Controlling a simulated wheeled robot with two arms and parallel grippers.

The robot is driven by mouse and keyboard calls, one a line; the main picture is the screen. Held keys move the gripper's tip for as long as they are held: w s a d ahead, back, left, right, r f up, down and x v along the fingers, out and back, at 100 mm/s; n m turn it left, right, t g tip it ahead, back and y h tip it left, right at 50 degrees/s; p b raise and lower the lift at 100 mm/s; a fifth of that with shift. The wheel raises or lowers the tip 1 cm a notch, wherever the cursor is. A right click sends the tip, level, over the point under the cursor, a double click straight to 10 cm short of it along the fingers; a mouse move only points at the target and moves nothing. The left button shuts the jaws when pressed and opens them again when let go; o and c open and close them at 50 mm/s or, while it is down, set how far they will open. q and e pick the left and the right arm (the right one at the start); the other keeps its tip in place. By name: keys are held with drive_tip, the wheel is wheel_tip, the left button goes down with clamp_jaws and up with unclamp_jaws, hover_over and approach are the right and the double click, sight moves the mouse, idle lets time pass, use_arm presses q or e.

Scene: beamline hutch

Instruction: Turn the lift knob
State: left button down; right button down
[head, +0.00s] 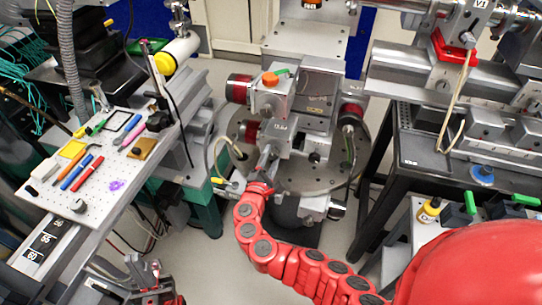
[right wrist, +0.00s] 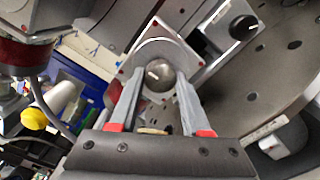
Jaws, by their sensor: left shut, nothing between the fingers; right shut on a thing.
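A round grey metal knob (right wrist: 159,76) with a short white mark sits on a square metal plate in the right wrist view. The two fingers of my right gripper (right wrist: 158,88) are shut on it, one on each side. I cannot read a label that names it. In the head view my right gripper (head: 266,165) reaches the front of the sample stage (head: 303,98), and the fingers mostly hide the knob there. My left gripper (head: 146,272) is shut and empty at the lower left, apart from the stage.
A black knob (right wrist: 243,27) with a white mark is close by. Red-capped motors (head: 238,88) and cables surround the stage, which stands on a round plate (head: 305,178). A pegboard table (head: 55,190) with pens is at left; a rail bench (head: 440,85) is at right.

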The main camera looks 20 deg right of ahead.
drive_tip(key=shift+f, duration=0.15)
drive_tip(key=shift+c, duration=1.9)
unclamp_jaws()
drive_tip(key=b+v, duration=0.1)
drive_tip(key=v, duration=1.6)
drive_tip(key=shift+a, duration=0.2)
drive_tip(key=shift+s, duration=0.15)
